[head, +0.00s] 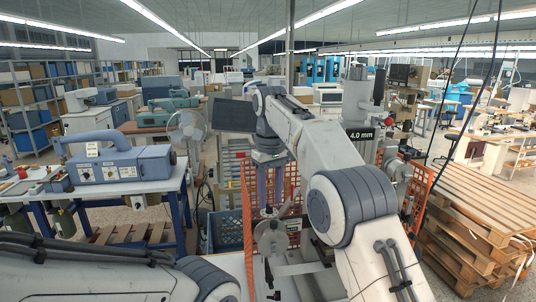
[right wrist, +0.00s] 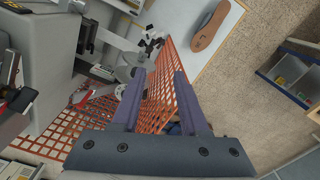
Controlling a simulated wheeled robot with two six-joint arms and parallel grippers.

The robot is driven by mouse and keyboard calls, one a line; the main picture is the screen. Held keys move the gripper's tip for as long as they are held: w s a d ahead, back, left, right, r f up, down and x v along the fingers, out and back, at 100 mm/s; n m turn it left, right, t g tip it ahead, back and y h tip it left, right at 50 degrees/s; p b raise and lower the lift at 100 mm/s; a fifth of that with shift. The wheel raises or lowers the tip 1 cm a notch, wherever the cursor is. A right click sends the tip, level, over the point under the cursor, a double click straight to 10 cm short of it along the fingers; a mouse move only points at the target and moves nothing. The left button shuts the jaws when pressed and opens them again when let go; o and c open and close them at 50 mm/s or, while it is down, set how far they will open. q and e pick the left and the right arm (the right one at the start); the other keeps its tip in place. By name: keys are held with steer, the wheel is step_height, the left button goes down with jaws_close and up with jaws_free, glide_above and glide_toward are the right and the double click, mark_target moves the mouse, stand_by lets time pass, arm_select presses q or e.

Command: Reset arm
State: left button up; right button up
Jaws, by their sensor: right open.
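My right arm reaches up from the bottom right of the head view and bends down at its far end. My right gripper (head: 268,195) hangs there, pointing down in front of the orange mesh guard (head: 290,185). In the right wrist view, the two purple-grey fingers of my right gripper (right wrist: 157,88) stand apart with nothing held between them. The orange mesh (right wrist: 157,105) shows behind and between them. Only part of my left arm shows at the bottom left of the head view; its gripper is out of the picture.
A machine with a "4.0 mm" sign (head: 360,134) stands behind my right arm. A brown sole (right wrist: 214,26) lies on a pale board in the right wrist view. Wooden pallets (head: 470,225) are stacked at right. A blue machine (head: 120,163) sits on a table at left.

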steer(key=s+a+f+b, duration=0.3)
steer(key=s+f+b, duration=0.95)
steer(key=s, duration=0.55)
arm_select(q)
step_height(320, 180, down, 19)
steer(key=b, duration=0.6)
steer(key=shift+s+d+b, duration=0.15)
steer(key=shift+s+b, duration=0.2)
arm_select(e)
steer(key=s+d+f, duration=0.3)
steer(key=s+f, duration=0.6)
steer(key=f, duration=0.1)
steer(key=s+d+f+y, duration=0.1)
steer(key=s+d+f, duration=0.3)
steer(key=s+f, duration=0.5)
steer(key=shift+s+d+f+n, duration=0.2)
steer(key=shift+s+f+n, duration=0.15)
steer(key=shift+f, duration=0.1)
arm_select(q)
steer(key=shift+f, duration=0.1)
